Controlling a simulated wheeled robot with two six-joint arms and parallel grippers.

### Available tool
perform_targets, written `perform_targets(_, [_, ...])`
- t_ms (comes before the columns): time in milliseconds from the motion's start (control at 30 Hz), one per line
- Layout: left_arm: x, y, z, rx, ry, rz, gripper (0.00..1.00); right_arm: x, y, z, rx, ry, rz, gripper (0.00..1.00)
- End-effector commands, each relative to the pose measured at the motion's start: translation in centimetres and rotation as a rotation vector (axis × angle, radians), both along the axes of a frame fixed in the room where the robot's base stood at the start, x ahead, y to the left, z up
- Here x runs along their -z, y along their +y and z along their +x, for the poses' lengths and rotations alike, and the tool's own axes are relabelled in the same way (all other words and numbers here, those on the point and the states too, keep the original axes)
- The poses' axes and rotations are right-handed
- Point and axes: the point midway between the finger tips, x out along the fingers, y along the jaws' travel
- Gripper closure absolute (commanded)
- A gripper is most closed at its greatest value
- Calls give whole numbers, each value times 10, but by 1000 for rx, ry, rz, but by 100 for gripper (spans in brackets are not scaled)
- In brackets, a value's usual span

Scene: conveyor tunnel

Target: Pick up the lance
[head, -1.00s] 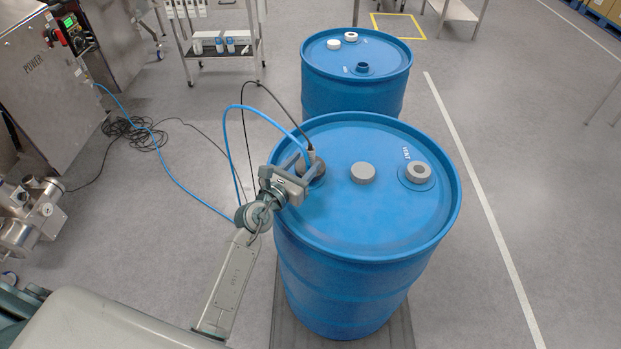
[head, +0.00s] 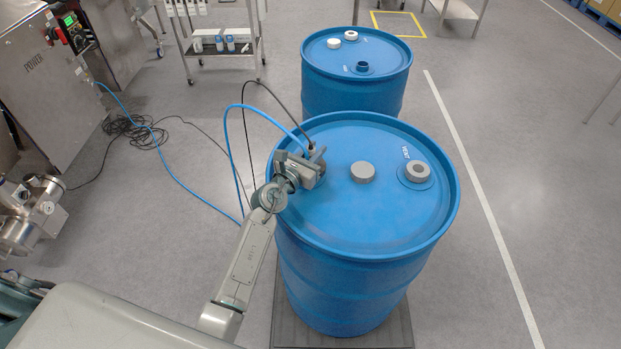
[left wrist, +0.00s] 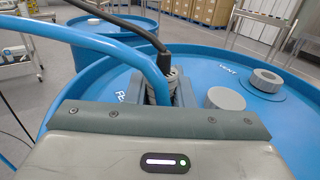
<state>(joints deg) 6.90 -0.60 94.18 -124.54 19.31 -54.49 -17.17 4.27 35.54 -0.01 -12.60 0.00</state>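The lance (head: 312,150) stands in the left opening of the near blue drum's lid (head: 345,225). A blue hose (head: 226,125) and a black cable (head: 287,108) run to its top. In the left wrist view, the lance's ribbed grey head (left wrist: 172,74) shows behind the blue hose (left wrist: 110,46), between the fingers. My left gripper (head: 316,160) is at the lance head, low over the lid. Its housing and the hose hide most of the fingers, so I cannot tell whether they grip the lance. My right gripper is not in view.
A grey cap (head: 363,172) and the vent fitting (head: 417,171) stand on the lid to the right. A second blue drum (head: 355,95) is behind. A steel cart (head: 222,70) and a machine (head: 45,80) are at the left. The floor at the right is clear.

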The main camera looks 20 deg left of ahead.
Motion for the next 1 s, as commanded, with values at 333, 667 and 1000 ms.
perform_targets(333, [-1,0,0,0,0,0,100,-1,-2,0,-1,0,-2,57])
perform_targets(667, [-36,0,0,0,-3,1,100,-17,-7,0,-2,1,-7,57])
perform_targets(1000, [-100,0,0,1,-7,1,100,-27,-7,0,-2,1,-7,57])
